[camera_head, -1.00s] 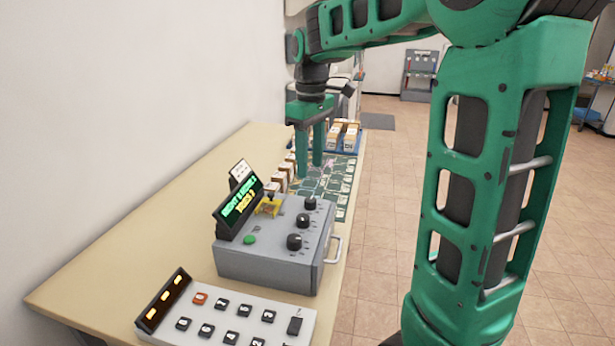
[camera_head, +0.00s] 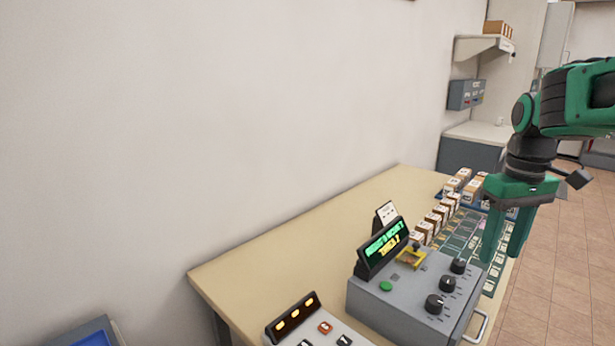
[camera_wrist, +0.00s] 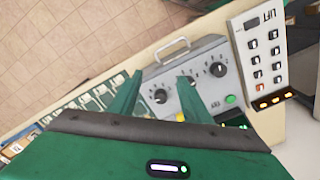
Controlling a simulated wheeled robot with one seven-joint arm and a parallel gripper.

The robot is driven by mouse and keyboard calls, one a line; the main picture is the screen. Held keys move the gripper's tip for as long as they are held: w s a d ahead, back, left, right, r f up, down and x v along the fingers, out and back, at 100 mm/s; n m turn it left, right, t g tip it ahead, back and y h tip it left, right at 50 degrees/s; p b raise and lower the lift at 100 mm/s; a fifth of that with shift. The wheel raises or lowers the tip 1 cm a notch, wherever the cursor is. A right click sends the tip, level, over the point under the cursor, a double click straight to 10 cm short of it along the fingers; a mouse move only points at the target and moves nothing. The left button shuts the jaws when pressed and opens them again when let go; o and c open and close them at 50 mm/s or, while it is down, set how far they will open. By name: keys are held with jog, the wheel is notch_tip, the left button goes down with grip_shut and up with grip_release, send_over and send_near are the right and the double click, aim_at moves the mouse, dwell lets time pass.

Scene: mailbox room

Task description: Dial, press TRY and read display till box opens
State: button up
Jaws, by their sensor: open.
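The grey dial box (camera_head: 405,305) stands on the table, with several black dials (camera_head: 447,284) on its top and a handle on its front side. Its green TRY button (camera_head: 385,286) is at the near left of the top. The black display (camera_head: 383,246) is tilted up and shows two lines of green text, too small to read surely. A yellow piece (camera_head: 410,258) sits beside the display. My gripper (camera_head: 502,257) is open and empty, above the right part of the table beyond the box. In the wrist view, the fingers (camera_wrist: 158,95) point toward the dials (camera_wrist: 218,69) and green button (camera_wrist: 231,99).
Small cartons (camera_head: 435,220) and a green gridded mat (camera_head: 465,240) lie behind the box. A blue-edged screen (camera_head: 85,335) is at lower left. The left tabletop is clear.

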jog(key=s+f+m, duration=0.4)
jog(key=s+f, duration=0.1)
jog(key=s, duration=0.5)
jog(key=s+d+f+m, duration=0.1)
jog(key=s+f+m, duration=0.3)
jog(key=s, duration=0.6)
jog(key=shift+f, duration=0.45)
jog(key=shift+s+d, duration=0.1)
jog(key=shift+c, duration=0.6)
grip_shut()
jog(key=shift+w+f, duration=0.25)
jog(key=shift+w, duration=0.35)
